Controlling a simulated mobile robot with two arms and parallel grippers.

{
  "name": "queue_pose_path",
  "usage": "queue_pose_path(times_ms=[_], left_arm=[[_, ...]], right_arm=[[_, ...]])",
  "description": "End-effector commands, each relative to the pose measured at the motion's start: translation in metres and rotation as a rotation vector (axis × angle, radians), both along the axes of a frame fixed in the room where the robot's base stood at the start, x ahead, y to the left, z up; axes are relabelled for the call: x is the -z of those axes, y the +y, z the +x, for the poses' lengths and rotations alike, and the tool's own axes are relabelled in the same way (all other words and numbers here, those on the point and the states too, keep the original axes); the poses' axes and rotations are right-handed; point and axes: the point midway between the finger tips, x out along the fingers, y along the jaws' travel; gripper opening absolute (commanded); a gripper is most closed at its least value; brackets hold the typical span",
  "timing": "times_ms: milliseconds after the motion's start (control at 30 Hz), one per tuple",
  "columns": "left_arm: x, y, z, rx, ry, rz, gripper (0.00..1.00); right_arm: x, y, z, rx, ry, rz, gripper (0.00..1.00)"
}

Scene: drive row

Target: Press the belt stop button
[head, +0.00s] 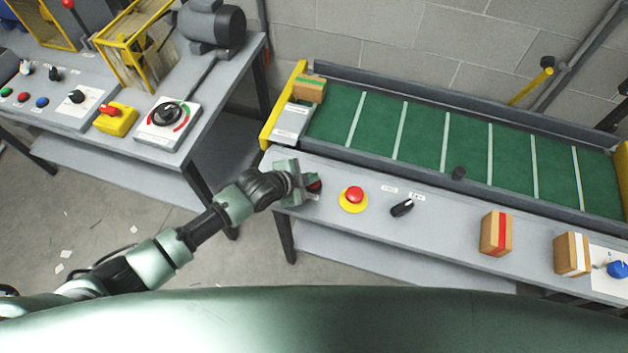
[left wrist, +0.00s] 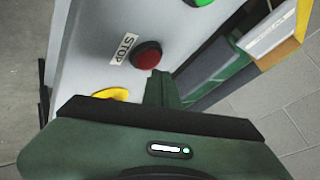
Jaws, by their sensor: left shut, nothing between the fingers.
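The belt stop button is a red round button (left wrist: 148,55) beside a STOP label (left wrist: 122,49) in the left wrist view. In the head view the red button (head: 315,185) is partly hidden by my left gripper (head: 307,188), which is over the left end of the belt's front panel. My left gripper is shut and empty. In the left wrist view its fingertips (left wrist: 160,77) reach the lower right edge of the red button; I cannot tell whether they touch it. My right gripper is not in view.
A red mushroom button on a yellow base (head: 354,197) and a black rotary switch (head: 402,207) are to the right. A green button (left wrist: 200,2) lies beyond the red one. Boxes (head: 496,234) stand farther right on the panel. The green belt (head: 420,135) is behind.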

Motion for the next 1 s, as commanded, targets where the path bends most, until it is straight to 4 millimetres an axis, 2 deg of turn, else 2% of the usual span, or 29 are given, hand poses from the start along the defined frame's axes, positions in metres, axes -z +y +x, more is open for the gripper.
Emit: queue_pose_path(times_ms=[600, 1000], left_arm=[[-0.059, 0.0, 0.0, 0.001, -0.001, 0.0, 0.0], [-0.06, 0.0, 0.0, 0.001, 0.0, -0.001, 0.0]], right_arm=[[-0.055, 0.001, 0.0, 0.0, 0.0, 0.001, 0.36], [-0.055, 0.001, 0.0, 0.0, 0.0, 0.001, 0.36]])
